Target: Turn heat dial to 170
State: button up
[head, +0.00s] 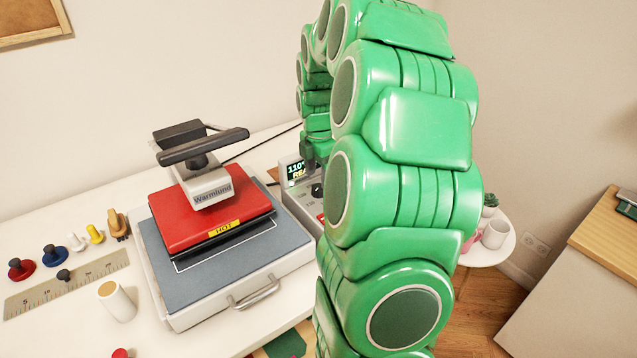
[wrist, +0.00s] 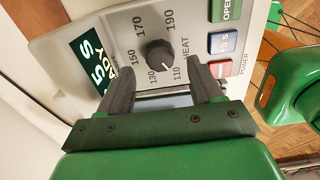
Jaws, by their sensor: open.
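The heat dial (wrist: 160,56) is a dark round knob on the grey control panel (wrist: 115,38), with 110, 130, 150, 170 and 190 printed around it. Its white pointer mark faces toward 110. In the head view the dial (head: 317,189) is small, beside the green-lettered display (head: 296,171), which reads 110° with a partly hidden line below. My gripper (wrist: 163,76) is open and empty, with its dark fingers pointing at the panel on either side of the dial's lower part. I cannot tell whether they touch it. In the head view my arm hides much of the panel.
Green OPEN (wrist: 226,9), blue (wrist: 223,43) and red (wrist: 219,69) buttons sit right of the dial. The red heat press (head: 213,211), labelled HOT, stands left of the control box. A plant (head: 490,205) stands right.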

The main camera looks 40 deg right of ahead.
aim_at(319, 187)
jog(key=shift+f, duration=1.8)
jog(key=shift+c, duration=0.3)
jog(key=c, duration=1)
jog(key=shift+m, duration=0.3)
